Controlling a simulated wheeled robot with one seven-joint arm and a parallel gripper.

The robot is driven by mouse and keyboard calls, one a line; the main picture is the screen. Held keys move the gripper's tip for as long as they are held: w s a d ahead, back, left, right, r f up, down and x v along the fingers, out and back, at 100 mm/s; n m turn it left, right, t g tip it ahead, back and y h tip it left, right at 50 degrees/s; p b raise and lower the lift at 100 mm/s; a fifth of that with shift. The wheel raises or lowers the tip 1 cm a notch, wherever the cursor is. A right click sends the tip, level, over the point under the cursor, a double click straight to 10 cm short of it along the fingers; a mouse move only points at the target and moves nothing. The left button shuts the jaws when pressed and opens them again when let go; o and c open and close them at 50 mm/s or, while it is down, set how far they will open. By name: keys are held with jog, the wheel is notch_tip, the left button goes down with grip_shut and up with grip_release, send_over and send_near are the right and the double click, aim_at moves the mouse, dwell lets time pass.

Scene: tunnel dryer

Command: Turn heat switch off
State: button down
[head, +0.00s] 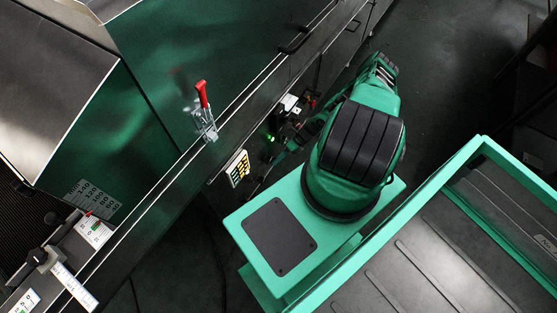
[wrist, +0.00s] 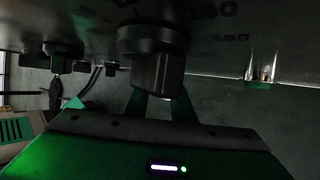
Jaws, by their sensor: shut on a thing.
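A black rotary switch (wrist: 157,72) with a round collar sticks out from the dark panel in the wrist view. Its label is too dark to read, so I cannot confirm that it is the heat switch. My gripper (wrist: 160,102) is shut on this switch, with one finger on each side of its grip. In the head view my green arm reaches to the machine's front panel. My gripper there is small, dark and partly hidden by the arm, and the switch cannot be made out.
Another black knob (wrist: 62,52) is at left in the wrist view, and a small metal fitting (wrist: 262,76) is at right. Dark floor lies beyond my arm.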

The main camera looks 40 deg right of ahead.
jog(key=shift+d, duration=0.15)
jog(key=c, duration=1.8)
grip_release()
jog(key=v, duration=1)
jog(key=shift+d+r, duration=0.15)
jog(key=shift+r, duration=0.1)
